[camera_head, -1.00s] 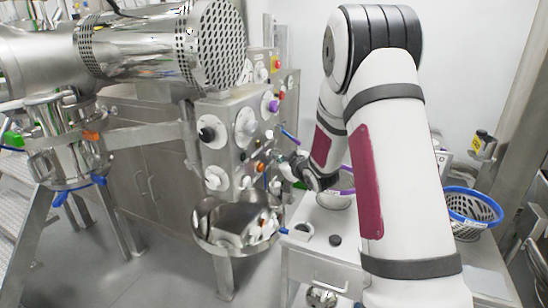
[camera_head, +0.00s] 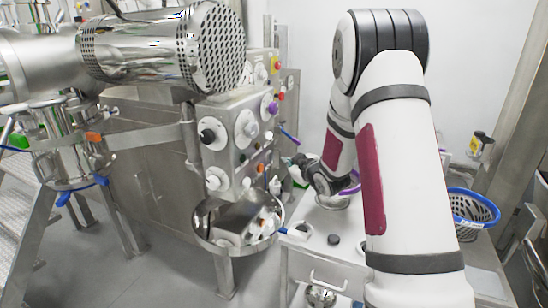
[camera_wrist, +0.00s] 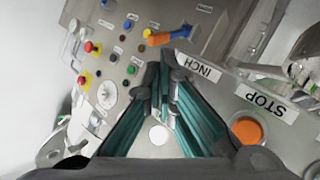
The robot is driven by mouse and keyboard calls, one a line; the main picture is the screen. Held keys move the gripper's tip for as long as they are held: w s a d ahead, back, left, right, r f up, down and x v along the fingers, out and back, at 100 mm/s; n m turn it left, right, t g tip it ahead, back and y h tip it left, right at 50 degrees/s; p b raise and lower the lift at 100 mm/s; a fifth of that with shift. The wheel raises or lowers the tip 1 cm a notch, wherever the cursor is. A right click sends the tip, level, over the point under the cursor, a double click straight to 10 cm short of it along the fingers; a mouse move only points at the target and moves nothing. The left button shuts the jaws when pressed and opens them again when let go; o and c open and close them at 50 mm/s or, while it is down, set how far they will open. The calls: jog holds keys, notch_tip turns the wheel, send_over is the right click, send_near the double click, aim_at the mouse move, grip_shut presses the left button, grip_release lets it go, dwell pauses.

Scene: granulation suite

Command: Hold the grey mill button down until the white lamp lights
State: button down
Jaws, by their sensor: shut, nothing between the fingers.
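My gripper (camera_wrist: 160,85) is shut and empty, its teal-lined fingers pointing at the steel control panel (camera_wrist: 205,55) in the wrist view. In the head view, my gripper (camera_head: 299,163) is just right of the control panel (camera_head: 238,105), apart from it. Several small buttons sit beyond the fingertips; I cannot tell which is the grey mill button. A pale round disc (camera_wrist: 158,134) shows between the fingers; I cannot tell whether it is the white lamp or whether it is lit.
An orange button (camera_wrist: 247,130) sits beside a STOP label (camera_wrist: 266,101). An INCH label (camera_wrist: 199,68) and an orange-blue lever (camera_wrist: 168,36) are near the fingertips. Red emergency buttons (camera_wrist: 92,47) are left. A steel bowl (camera_head: 214,245) stands below the panel; a blue basket (camera_head: 470,207) is right.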

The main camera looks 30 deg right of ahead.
jog(key=s+d+p, duration=0.1)
jog(key=s+d, duration=0.1)
jog(key=s, duration=0.1)
jog(key=shift+d, duration=0.1)
dwell(0.5)
jog(key=s+a+r+m+g+h, duration=0.1)
jog(key=s+a+r+g, duration=0.1)
jog(key=s+a+r, duration=0.4)
jog(key=s+a+r+m+g+h, duration=0.15)
jog(key=s+a+r, duration=0.25)
jog(key=r, duration=0.4)
jog(key=s+a+g+y, duration=0.1)
jog(key=s+a+g, duration=0.1)
jog(key=s+a, duration=0.3)
jog(key=s+a+r+m+g+y, duration=0.1)
jog(key=s+a, duration=0.4)
jog(key=s, duration=0.8)
jog(key=s+a+m+g+y, duration=0.1)
jog(key=s+a, duration=0.4)
jog(key=s, duration=0.5)
jog(key=shift+a+r+g+y, duration=0.2)
jog(key=shift+g+y, duration=0.15)
jog(key=shift+g, duration=0.5)
